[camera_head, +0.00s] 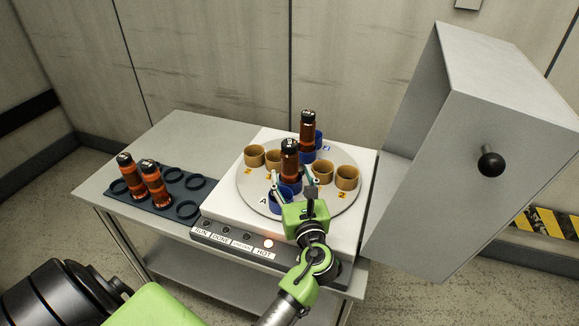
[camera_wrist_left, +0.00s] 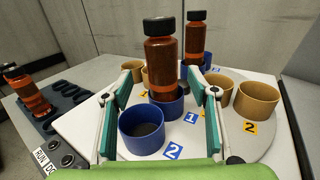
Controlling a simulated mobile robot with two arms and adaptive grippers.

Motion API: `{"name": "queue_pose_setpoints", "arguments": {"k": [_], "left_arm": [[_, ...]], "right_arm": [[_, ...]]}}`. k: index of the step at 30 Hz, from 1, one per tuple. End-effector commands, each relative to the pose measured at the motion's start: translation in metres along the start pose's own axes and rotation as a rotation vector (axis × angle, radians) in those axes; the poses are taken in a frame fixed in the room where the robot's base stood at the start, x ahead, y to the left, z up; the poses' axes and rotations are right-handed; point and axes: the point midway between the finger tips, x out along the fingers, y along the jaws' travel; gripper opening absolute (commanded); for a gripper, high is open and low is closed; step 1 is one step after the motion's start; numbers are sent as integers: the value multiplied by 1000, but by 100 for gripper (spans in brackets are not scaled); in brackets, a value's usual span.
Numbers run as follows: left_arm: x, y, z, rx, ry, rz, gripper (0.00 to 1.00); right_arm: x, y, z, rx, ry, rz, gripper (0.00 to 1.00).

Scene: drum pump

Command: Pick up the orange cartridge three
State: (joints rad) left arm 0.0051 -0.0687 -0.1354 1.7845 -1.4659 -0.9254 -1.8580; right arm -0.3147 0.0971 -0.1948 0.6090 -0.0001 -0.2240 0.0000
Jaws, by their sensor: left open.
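Several orange-brown cartridges with black caps are in view; I cannot read which is number three. A near cartridge (camera_head: 290,161) stands upright in a blue cup on the round plate; in the left wrist view this cartridge (camera_wrist_left: 161,62) is central. Another cartridge (camera_head: 308,128) stands upright in a blue cup behind it. Two cartridges (camera_head: 127,172) (camera_head: 152,182) stand in a dark rack at the left. My left gripper (camera_head: 292,180) is open, its fingers on either side of the near cartridge in the picture; contact cannot be told. My right gripper is out of view.
The round plate (camera_head: 246,185) also bears tan cups (camera_head: 346,177) and an empty blue cup (camera_wrist_left: 142,138) in front. The dark rack (camera_head: 170,205) has free rings. A grey hood with a black knob (camera_head: 490,161) stands at the right. The table's back left is clear.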

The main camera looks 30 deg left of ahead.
Motion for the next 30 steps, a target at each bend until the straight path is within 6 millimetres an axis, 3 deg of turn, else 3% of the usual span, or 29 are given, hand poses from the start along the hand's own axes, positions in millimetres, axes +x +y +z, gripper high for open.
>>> {"name": "queue_pose_setpoints", "arguments": {"k": [5, 9, 15, 22, 23, 28, 30], "left_arm": [[13, 0, 3, -1, 0, 1, 54], [34, -4, 9, -2, -1, 2, 54], [55, -4, 7, 0, 0, 1, 54], [57, -4, 6, -1, 1, 1, 54], [57, -4, 6, -1, 1, 1, 51], [57, -4, 6, -1, 1, 1, 8], [56, -4, 6, -1, 1, 1, 8]], "right_arm": [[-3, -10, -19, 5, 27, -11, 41], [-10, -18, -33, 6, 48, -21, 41], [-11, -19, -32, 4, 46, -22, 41], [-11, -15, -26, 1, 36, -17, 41], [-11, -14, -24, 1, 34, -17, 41], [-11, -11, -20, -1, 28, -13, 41], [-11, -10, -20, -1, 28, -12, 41]]}}
